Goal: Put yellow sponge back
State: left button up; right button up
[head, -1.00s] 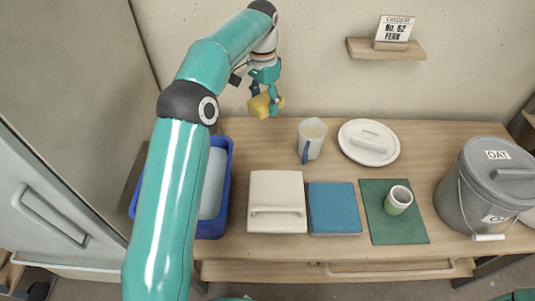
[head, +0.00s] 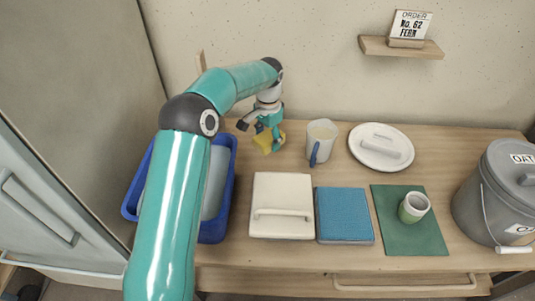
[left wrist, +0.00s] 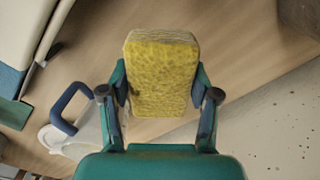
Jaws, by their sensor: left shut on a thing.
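The yellow sponge (head: 264,142) is held in my left gripper (head: 272,133), above the back left part of the wooden table in the head view. In the left wrist view the sponge (left wrist: 160,75) sits between the two teal fingers (left wrist: 160,98), which press on its sides. Its far end is paler. Bare table shows around it there, and I cannot tell how high above the wood it is. My right gripper is not in view.
A white jug with a blue handle (head: 321,141) stands just right of the sponge. A blue bin (head: 221,223), a cream lidded box (head: 281,200), a blue pad (head: 343,213), a white lid (head: 381,148), a green mat with a cup (head: 400,238) and a grey bucket (head: 495,205) surround it.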

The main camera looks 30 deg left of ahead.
aim_at(268, 159)
pick_arm(q)
notch_tip(268, 159, down, 6)
jog(key=shift+s+f+b, duration=0.1)
jog(key=shift+b, duration=0.25)
jog(key=o, duration=1)
jog(key=shift+c, duration=0.2)
notch_tip(268, 159, up, 12)
jog(key=shift+r+p, duration=0.1)
jog(key=shift+p, duration=0.8)
